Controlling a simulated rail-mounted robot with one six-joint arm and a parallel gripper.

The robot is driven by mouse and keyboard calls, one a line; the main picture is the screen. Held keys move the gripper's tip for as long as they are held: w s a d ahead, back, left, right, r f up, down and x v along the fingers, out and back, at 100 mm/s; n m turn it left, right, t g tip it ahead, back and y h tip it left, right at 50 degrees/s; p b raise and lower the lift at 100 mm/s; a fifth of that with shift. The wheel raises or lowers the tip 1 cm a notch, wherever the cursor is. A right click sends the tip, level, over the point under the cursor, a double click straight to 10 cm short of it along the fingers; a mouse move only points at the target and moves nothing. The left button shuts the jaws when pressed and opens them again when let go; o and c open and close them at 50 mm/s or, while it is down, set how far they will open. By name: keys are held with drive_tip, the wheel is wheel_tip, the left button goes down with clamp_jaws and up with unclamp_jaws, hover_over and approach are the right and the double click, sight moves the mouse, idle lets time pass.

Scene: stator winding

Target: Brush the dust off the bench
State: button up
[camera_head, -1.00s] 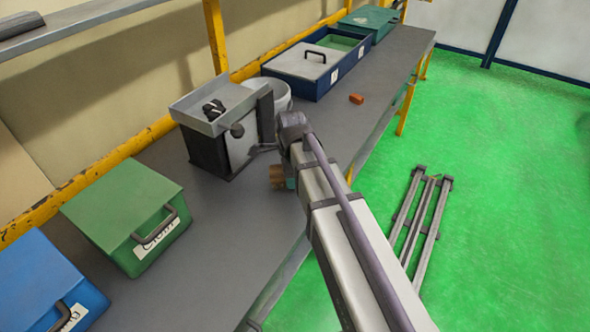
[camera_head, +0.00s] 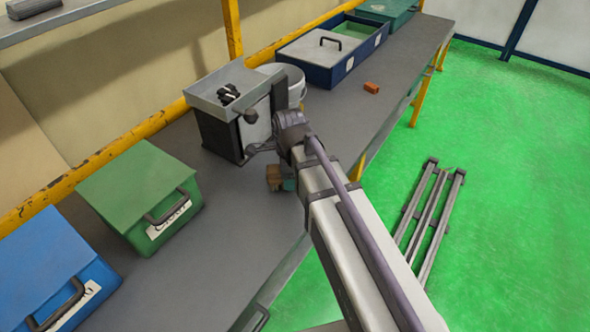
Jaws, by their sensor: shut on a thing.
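The grey bench (camera_head: 215,225) runs from the lower left to the upper right. My gripper (camera_head: 266,151) is over the bench's front part, just in front of a dark machine, and largely hidden by my wrist and arm. A small brown block-like thing (camera_head: 274,177) with a teal part beside it shows just below my wrist; it looks held by my gripper and may be the brush. Its lower end is close to the bench top; I cannot tell whether it touches. No dust can be made out on the bench.
The dark machine with a grey tray (camera_head: 230,87) stands behind my gripper, beside a pale bucket (camera_head: 294,82). A green box (camera_head: 141,196) and a blue box (camera_head: 50,270) stand left. A blue open case (camera_head: 335,45) and an orange block (camera_head: 371,87) lie farther right. Grey rails (camera_head: 432,210) lie on the floor.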

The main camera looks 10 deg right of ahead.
sight(280, 205)
drive_tip(key=shift+s+a+f, duration=0.1)
drive_tip(key=shift+s+a, duration=2.35)
drive_tip(key=shift+a, duration=0.15)
drive_tip(key=shift+s+d, duration=0.5)
drive_tip(key=shift+s, duration=0.15)
drive_tip(key=shift+w+d, duration=3.3)
drive_tip(key=shift+d, duration=0.2)
drive_tip(key=shift+w+d, duration=2.25)
drive_tip(key=shift+d, duration=0.15)
wheel_tip(280, 205, up, 6)
drive_tip(key=p, duration=0.6)
